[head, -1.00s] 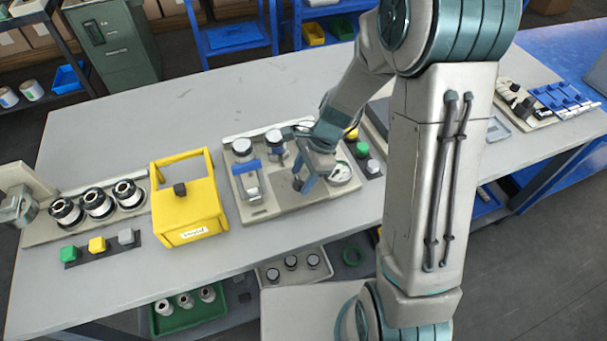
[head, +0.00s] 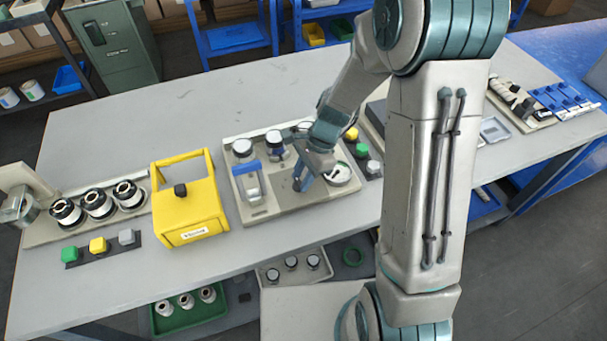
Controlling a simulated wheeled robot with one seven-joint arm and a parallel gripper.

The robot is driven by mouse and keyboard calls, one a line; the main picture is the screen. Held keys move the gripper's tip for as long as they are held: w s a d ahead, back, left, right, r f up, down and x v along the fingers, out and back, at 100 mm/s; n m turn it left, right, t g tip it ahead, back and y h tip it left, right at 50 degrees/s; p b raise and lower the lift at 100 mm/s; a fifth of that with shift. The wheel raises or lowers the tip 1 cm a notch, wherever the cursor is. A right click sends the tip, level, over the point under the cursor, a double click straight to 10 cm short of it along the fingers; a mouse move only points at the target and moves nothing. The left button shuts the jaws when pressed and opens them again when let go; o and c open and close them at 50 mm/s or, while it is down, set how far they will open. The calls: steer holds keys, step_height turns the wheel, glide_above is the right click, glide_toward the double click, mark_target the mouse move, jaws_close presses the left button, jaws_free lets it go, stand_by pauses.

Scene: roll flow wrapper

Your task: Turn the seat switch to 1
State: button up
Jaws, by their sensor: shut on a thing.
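A beige panel (head: 262,215) lies on the grey table, with white-topped round parts, a blue-handled part (head: 248,167) and a round dial (head: 341,176) on it. My gripper (head: 301,186) is low over the front middle of this panel, left of the dial, pointing down. It is shut on a small dark knob there, which I take to be the seat switch. The fingers and wrist now cover the knob almost wholly, so its pointer, its marks and its setting cannot be read.
A yellow box (head: 190,215) with a handle stands left of the panel. Further left are several black-and-white rolls (head: 97,203) and a button strip (head: 100,248). Green and yellow buttons stand close right of the panel. Bare table lies behind and in front.

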steer(key=n, duration=0.2)
steer(key=n+g+h, duration=0.1)
steer(key=n, duration=0.3)
steer(key=shift+w+a+g+h+p, duration=0.25)
steer(key=shift+w+g+h+p, duration=0.05)
steer(key=shift+g+p, duration=0.1)
steer(key=n, duration=0.2)
steer(key=n+h, duration=0.1)
steer(key=n, duration=0.1)
steer(key=n+h, duration=0.1)
steer(key=n, duration=0.1)
steer(key=shift+w+a+g, duration=0.15)
steer(key=shift+a+g, duration=0.1)
steer(key=shift+g, duration=0.15)
steer(key=shift+n, duration=0.4)
steer(key=o, duration=1)
steer(key=v, duration=1.4)
steer(key=shift+a+b, duration=0.2)
steer(key=shift+b, duration=0.15)
